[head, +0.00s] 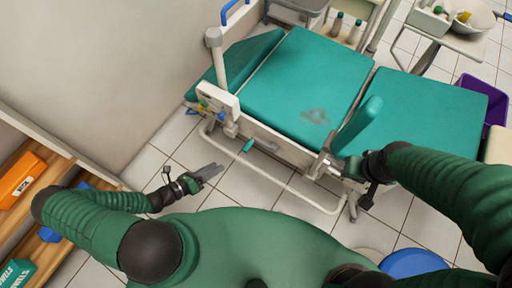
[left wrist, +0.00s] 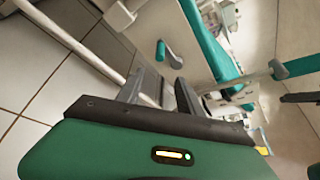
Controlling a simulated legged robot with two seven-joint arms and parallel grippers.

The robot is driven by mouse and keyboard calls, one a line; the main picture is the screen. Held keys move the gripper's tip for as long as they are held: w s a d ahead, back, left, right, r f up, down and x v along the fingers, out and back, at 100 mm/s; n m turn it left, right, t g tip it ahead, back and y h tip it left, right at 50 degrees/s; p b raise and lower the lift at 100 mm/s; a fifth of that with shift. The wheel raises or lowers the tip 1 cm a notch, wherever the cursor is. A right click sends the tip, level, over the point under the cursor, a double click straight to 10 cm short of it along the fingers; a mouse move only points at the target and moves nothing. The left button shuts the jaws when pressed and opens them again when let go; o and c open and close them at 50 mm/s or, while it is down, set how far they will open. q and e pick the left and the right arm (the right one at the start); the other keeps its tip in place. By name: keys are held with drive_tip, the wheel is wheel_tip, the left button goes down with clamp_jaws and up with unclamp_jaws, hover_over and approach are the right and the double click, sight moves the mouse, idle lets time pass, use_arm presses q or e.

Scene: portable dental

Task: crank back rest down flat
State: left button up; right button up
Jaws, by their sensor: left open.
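The treatment bed has a flat teal middle section (head: 300,90). The teal section at its left end (head: 243,62) looks tilted; I take it as the back rest. A small crank handle with a teal grip (head: 248,146) sticks out low from the bed's near side; the grip (left wrist: 161,50) and its grey arm also show in the left wrist view, just beyond the fingers. My left gripper (head: 214,170) is open and empty, a short way left of and below the grip, apart from it. My right gripper (head: 350,168) is at the bed's near frame by the upright teal armrest (head: 358,125); its fingers are unclear.
A white bed rail (head: 290,187) runs low along the near side. A shelf with an orange box (head: 20,181) stands at the left. A blue round stool seat (head: 412,263) is at the lower right. A purple bin (head: 492,98) is at the far right. Tiled floor is free around my left gripper.

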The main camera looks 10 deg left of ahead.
sight(247, 148)
use_arm(q)
drive_tip(key=shift+n, duration=0.3)
drive_tip(key=b+x, duration=0.3)
drive_tip(key=x, duration=1.4)
drive_tip(key=shift+w+a+r, duration=0.1)
drive_tip(key=shift+w+a, duration=0.05)
drive_tip(key=shift+w, duration=0.1)
clamp_jaws()
drive_tip(key=shift+a, duration=0.15)
